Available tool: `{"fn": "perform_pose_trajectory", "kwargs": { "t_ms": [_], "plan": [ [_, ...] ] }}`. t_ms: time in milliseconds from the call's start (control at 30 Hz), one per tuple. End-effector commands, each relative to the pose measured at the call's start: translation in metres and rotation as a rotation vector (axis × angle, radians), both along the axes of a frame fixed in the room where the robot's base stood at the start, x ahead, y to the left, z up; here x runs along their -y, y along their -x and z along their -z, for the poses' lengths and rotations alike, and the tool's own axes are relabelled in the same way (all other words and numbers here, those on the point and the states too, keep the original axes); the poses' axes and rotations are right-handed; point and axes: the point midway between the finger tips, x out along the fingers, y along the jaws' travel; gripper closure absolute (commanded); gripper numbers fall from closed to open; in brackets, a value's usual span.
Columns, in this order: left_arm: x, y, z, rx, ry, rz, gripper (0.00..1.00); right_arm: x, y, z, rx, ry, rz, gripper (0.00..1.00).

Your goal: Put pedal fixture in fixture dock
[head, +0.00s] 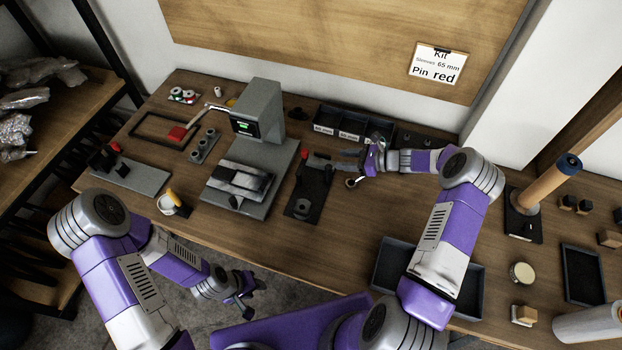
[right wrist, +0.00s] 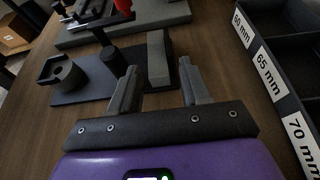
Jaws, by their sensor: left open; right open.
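A dark flat plate (head: 310,196) lies right of the press and looks like the fixture dock. A grey block-shaped fixture (head: 243,178) sits on the press base; I cannot tell for certain which part is the pedal fixture. My right gripper (head: 347,160) is open at the plate's right side. In the right wrist view, the fingers (right wrist: 157,88) point at the grey block, with nothing clearly held between them. My left gripper (head: 240,296) is open and empty, low in front of the table edge.
The grey press (head: 262,110) stands left of the plate. Black labelled bins (head: 340,124) are behind my right gripper. A dark tray (head: 392,262) lies near the front edge. A tan roller (head: 548,184) stands at right. Bare wood lies in front of the press.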

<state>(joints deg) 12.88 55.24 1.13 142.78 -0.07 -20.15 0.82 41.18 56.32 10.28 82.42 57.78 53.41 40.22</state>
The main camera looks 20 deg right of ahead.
Motion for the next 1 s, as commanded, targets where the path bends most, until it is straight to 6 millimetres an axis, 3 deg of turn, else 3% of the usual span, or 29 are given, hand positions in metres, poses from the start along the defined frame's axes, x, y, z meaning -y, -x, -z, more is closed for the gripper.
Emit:
{"fn": "perform_pose_trajectory", "kwargs": {
  "t_ms": [400, 667, 900, 1000],
  "plan": [
    [0.000, -0.001, 0.002, 0.002, 0.000, -0.001, 0.59, -0.043, -0.025, 0.017, 0.001, 0.002, -0.004, 0.53],
    [0.000, -0.001, 0.002, 0.002, 0.000, -0.001, 0.59, -0.046, -0.028, 0.018, 0.000, 0.003, -0.001, 0.53],
    [0.000, -0.001, 0.002, 0.002, 0.000, -0.001, 0.59, -0.046, -0.028, 0.018, 0.001, 0.003, -0.002, 0.90],
    [0.000, -0.001, 0.002, 0.002, 0.000, -0.001, 0.59, -0.046, -0.028, 0.018, 0.001, 0.003, -0.002, 1.00]
  ]
}}
